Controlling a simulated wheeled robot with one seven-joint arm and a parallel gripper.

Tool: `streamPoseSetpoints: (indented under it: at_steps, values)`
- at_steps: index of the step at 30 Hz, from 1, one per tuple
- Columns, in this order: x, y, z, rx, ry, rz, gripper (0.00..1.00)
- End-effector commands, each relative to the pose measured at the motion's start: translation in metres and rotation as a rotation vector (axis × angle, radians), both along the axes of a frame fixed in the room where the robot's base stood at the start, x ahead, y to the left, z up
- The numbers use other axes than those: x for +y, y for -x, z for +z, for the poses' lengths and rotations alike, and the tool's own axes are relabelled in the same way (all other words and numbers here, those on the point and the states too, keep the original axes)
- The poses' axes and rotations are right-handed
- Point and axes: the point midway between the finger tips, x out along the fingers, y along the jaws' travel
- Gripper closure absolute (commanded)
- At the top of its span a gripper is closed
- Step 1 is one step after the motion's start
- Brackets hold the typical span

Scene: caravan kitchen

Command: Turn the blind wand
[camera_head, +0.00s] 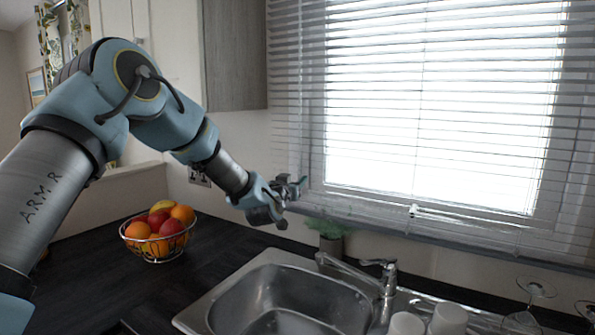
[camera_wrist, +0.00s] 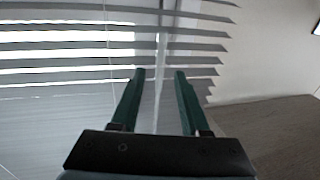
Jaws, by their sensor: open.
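The blind wand (camera_wrist: 162,55) appears to be the pale, thin upright rod in front of the slats in the wrist view. It runs down between the two green fingers of my gripper (camera_wrist: 160,75), with a gap visible on both sides. My gripper is open. In the head view my gripper (camera_head: 296,187) is at the lower left corner of the window, close to the left end of the white blind (camera_head: 430,110). The wand is too thin to make out clearly there. The slats also show in the wrist view (camera_wrist: 60,37).
Below my arm, a wire fruit bowl (camera_head: 155,252) stands on the dark worktop. A small plant (camera_head: 328,230) stands just below and right of my gripper, behind the sink (camera_head: 290,300) and tap (camera_head: 385,275). A grey cupboard (camera_head: 235,55) hangs above left.

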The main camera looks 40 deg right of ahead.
Motion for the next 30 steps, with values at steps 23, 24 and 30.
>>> streamPoseSetpoints:
  at_steps: [23,24,30]
  values:
    - [-0.022,-0.012,0.0,0.0,-0.001,0.0,0.77]
    - [-0.022,-0.012,0.0,0.0,-0.001,0.0,0.81]
    - [-0.022,-0.012,0.0,0.0,-0.001,0.0,1.0]
